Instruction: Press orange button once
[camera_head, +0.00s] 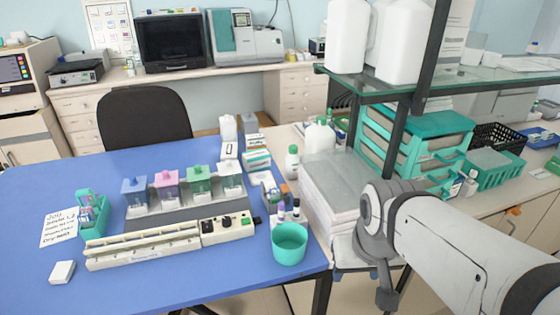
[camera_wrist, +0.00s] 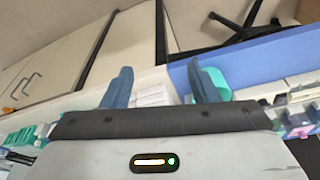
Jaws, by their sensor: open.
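A long white staining station (camera_head: 145,247) lies on the blue table, with a control panel (camera_head: 228,229) at its right end. The panel bears dark round controls and a small green button (camera_head: 244,220). I cannot make out an orange button on it at this size. My gripper (camera_wrist: 158,86) is open in the wrist view, its two blue-grey fingers spread with nothing held between them. My arm (camera_head: 440,235) reaches in from the right in the head view, apart from the panel and to its right. My fingers do not show clearly there.
A turquoise cup (camera_head: 289,244) stands right of the panel, near small bottles. Stain jars with blue, pink and green lids (camera_head: 199,174) stand behind the station. A white stack (camera_head: 342,185) and a glass shelf (camera_head: 470,86) are close to my arm. The front blue tabletop (camera_head: 190,285) is clear.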

